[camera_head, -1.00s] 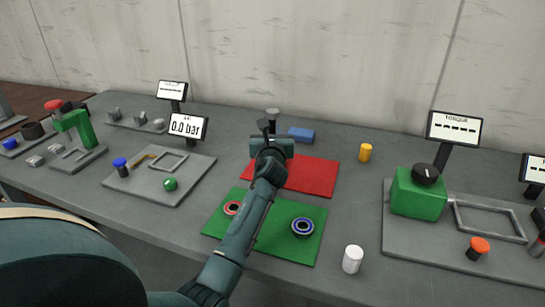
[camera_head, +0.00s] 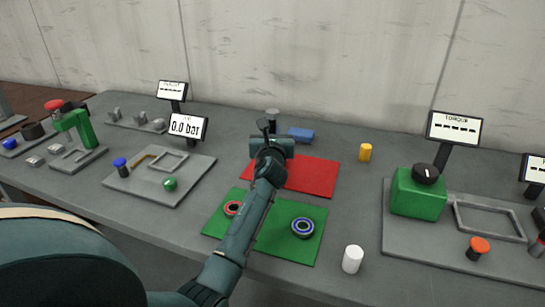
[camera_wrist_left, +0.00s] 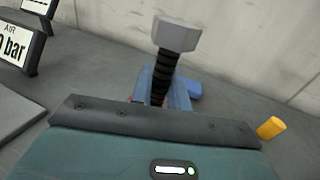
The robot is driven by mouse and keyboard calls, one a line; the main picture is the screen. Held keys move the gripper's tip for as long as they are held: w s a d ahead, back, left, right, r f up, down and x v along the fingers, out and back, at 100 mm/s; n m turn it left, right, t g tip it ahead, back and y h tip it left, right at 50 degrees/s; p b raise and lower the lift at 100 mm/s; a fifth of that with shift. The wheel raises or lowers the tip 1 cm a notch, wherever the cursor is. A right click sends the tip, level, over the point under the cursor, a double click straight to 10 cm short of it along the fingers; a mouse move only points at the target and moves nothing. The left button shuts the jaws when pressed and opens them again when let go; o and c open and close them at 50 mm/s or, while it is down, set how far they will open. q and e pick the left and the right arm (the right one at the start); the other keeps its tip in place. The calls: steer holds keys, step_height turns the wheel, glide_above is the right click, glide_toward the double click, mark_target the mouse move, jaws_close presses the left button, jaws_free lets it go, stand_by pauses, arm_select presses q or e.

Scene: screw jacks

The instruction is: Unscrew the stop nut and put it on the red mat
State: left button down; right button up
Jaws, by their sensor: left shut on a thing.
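A screw jack shows a wide grey hexagonal head (camera_wrist_left: 177,35) on a black threaded screw (camera_wrist_left: 160,80) in the left wrist view, with blue parts beside the screw lower down. In the head view the grey top (camera_head: 272,114) rises just behind my left gripper (camera_head: 264,127). The left gripper is shut on a part of the jack. The red mat (camera_head: 316,178) lies flat to the right of the gripper and looks bare. My right gripper is out of view.
A torque station (camera_head: 418,192) is right, an air station (camera_head: 140,185) left.

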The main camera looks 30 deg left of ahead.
mark_target(272, 110)
arm_select(q)
step_height(272, 110, up, 10)
steer(key=shift+r+p, duration=0.1)
steer(key=shift+p, duration=1.15)
steer(key=shift+r, duration=0.1)
